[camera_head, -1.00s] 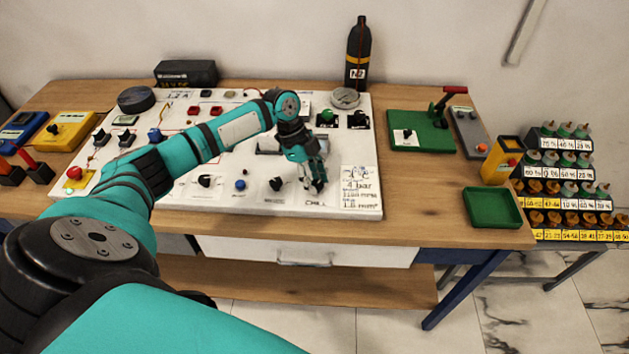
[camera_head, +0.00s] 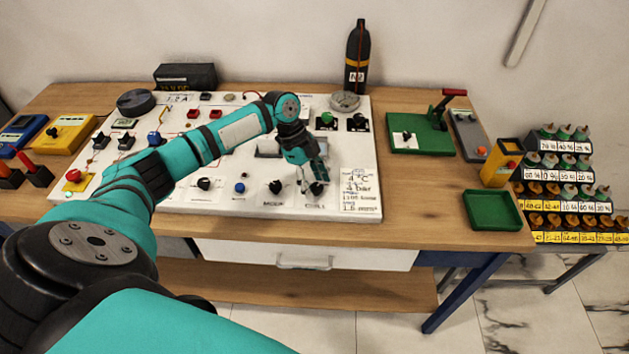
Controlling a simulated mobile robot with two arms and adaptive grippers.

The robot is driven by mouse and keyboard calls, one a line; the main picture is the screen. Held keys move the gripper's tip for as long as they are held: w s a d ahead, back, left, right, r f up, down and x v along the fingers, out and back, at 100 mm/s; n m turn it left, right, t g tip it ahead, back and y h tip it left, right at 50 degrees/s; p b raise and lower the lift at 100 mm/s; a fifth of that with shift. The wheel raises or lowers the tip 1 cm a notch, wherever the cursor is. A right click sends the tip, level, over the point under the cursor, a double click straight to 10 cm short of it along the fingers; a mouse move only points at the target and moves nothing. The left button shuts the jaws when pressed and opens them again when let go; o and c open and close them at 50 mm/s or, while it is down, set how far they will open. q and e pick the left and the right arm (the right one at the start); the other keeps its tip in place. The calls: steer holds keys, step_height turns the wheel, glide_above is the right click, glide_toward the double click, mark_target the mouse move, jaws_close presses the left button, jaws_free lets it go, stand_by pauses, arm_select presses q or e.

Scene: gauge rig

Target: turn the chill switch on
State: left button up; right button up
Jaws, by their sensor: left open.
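The chill switch (camera_head: 317,189) is a small black knob near the front right of the white panel (camera_head: 360,150), above a printed "CHILL" label. My left gripper (camera_head: 311,185) reaches in from the left, pointing down at this switch. Its fingers are apart, one to the left of the knob and one at its upper right. The fingers partly cover the knob, so I cannot tell which way it is turned or whether they touch it. My right gripper is not in view.
A similar black knob (camera_head: 276,187) sits just left of the chill switch. A handwritten note (camera_head: 360,188) is on the panel to the right. A gas bottle (camera_head: 357,58) stands behind. A green tray (camera_head: 492,209) sits at the table's right.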

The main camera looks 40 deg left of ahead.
arm_select(q)
steer(key=v, duration=1.2)
stand_by(0.3)
